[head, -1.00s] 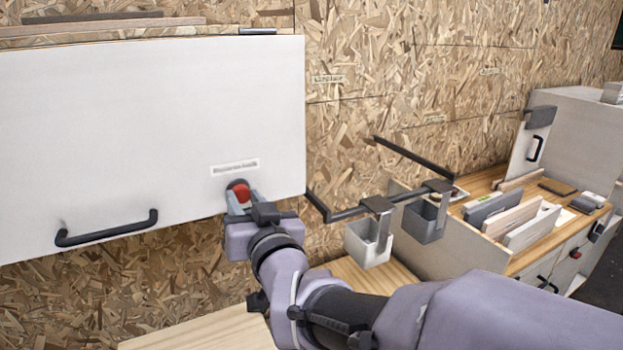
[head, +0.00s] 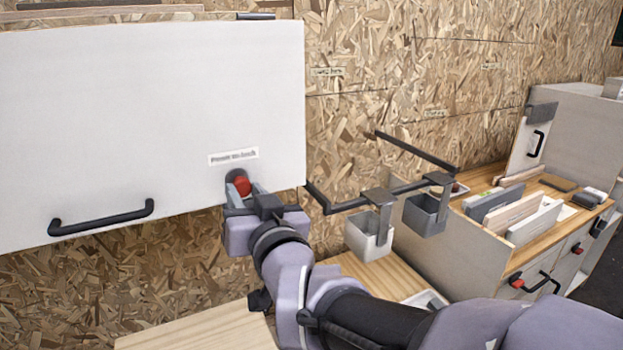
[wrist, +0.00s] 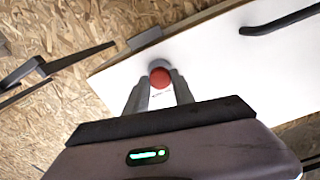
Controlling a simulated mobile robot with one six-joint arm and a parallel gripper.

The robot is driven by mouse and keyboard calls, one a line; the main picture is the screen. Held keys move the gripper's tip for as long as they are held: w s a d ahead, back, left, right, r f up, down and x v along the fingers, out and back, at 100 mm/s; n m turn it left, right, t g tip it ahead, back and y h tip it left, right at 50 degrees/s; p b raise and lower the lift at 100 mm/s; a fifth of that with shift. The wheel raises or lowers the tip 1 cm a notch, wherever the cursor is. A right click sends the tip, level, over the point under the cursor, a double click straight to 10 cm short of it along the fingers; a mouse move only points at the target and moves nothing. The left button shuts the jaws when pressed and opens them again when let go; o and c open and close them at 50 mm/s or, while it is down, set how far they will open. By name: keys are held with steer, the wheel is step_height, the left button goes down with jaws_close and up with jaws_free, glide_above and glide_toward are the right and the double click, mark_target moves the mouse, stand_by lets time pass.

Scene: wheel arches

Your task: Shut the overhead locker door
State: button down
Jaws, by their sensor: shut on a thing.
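The overhead locker door (head: 130,120) is a large white panel at the upper left of the head view, hanging down over the locker front. It carries a black bar handle (head: 100,218) near its lower left edge and a small printed label (head: 233,156). A red round knob (head: 242,186) sits at its lower right corner. My gripper (head: 243,196) is at this corner, its grey fingers on either side of the knob. The wrist view shows the red knob (wrist: 160,77) between the fingertips, and the white door (wrist: 215,60) behind.
Black rails (head: 345,208) with hanging grey bins (head: 370,235) stand just right of the door. A wooden counter (head: 210,325) lies below. A workbench with dividers (head: 510,215) is at the right. Chipboard wall (head: 350,60) backs everything.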

steer(key=shift+s, duration=0.1)
steer(key=c, duration=1.1)
jaws_free()
steer(key=shift+o, duration=0.2)
steer(key=b+v, duration=0.4)
steer(key=v, duration=1.3)
steer(key=shift+s, duration=0.2)
